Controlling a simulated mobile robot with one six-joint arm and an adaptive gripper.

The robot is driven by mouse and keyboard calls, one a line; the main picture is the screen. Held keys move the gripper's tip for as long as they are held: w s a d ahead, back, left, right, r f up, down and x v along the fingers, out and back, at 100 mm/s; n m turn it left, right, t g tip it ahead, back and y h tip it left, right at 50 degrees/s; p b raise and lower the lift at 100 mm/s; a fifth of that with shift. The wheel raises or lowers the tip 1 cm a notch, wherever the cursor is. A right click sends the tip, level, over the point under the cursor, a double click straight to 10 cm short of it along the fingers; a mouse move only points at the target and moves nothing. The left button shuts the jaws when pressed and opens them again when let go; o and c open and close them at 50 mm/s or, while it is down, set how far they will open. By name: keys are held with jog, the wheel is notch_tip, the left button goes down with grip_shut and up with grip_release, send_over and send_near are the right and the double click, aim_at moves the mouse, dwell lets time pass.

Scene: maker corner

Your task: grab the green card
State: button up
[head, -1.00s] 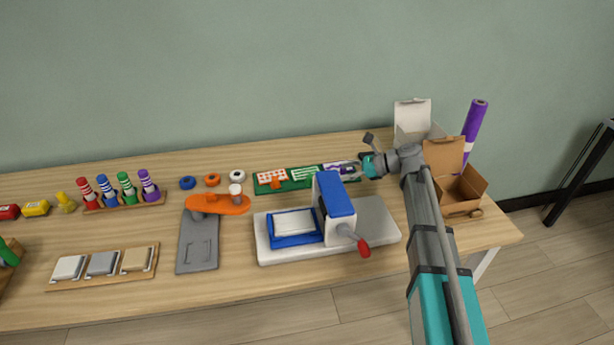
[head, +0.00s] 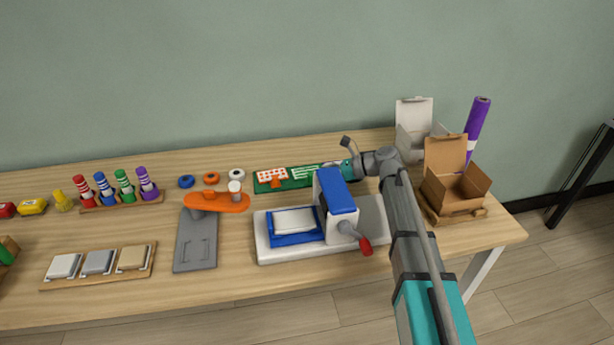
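The green card (head: 304,172) is a white card with green markings, lying on a green tray (head: 290,184) at the back of the table. An orange-marked card (head: 272,175) lies to its left on the same tray. My gripper (head: 341,169) is over the right end of the tray, just right of the green card, reaching in from the right. It hides most of what lies at that end. Its fingers are too small and too covered to tell whether they are open or shut.
A blue-and-white press with a red handle (head: 337,205) stands right in front of the tray. An open brown box (head: 457,195), a white box (head: 413,142) and a purple roll (head: 477,125) are at the right. Several tape rolls lie left of the tray.

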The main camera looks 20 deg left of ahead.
aim_at(310, 182)
jog(key=shift+w+f+b+x, duration=0.1)
jog(key=shift+b+x, duration=0.5)
jog(key=shift+x, duration=0.55)
jog(key=shift+w+f+b+x, duration=0.1)
jog(key=shift+b+x, duration=0.45)
jog(key=shift+x, duration=0.55)
jog(key=shift+a, duration=0.3)
grip_shut()
